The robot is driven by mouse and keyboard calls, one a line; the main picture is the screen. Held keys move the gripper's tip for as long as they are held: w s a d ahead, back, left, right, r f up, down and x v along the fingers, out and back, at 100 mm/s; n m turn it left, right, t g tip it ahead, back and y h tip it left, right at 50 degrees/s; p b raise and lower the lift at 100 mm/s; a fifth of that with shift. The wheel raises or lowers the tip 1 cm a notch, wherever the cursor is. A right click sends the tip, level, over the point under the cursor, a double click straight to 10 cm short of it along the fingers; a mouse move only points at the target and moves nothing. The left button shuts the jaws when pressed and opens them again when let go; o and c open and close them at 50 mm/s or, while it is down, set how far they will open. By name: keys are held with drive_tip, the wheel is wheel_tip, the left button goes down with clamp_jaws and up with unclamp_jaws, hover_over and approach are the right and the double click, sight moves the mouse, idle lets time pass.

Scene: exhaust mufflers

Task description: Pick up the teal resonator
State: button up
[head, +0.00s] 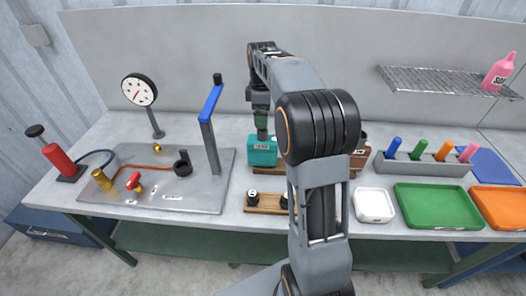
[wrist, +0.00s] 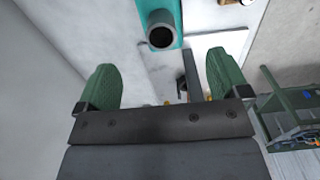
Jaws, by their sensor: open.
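The teal resonator (head: 263,156) is a boxy teal body with a label on its front, standing on the bench behind the wooden strip. My gripper (head: 262,122) is above its top in the head view, and I cannot tell there whether they touch. In the wrist view, the resonator (wrist: 175,41) shows at the top edge, only in part, with a dark round pipe end. My gripper (wrist: 162,62) is open in that view, its two green fingers wide apart with nothing between them. The pipe end lies beyond the fingertips.
A blue-topped post (head: 210,120) stands left of the resonator on a metal plate (head: 205,190). A wooden strip with dark fittings (head: 265,203) lies in front. A white tray (head: 374,205) and a green tray (head: 436,206) are to the right. My arm hides part of the bench.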

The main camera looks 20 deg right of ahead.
sight(262, 135)
drive_tip(key=shift+s+f+p, duration=0.15)
drive_tip(key=shift+f+p, duration=0.25)
drive_tip(key=shift+f, duration=4.4)
drive_tip(key=c, duration=0.9)
drive_tip(key=shift+c, duration=0.3)
drive_tip(key=shift+r, duration=0.15)
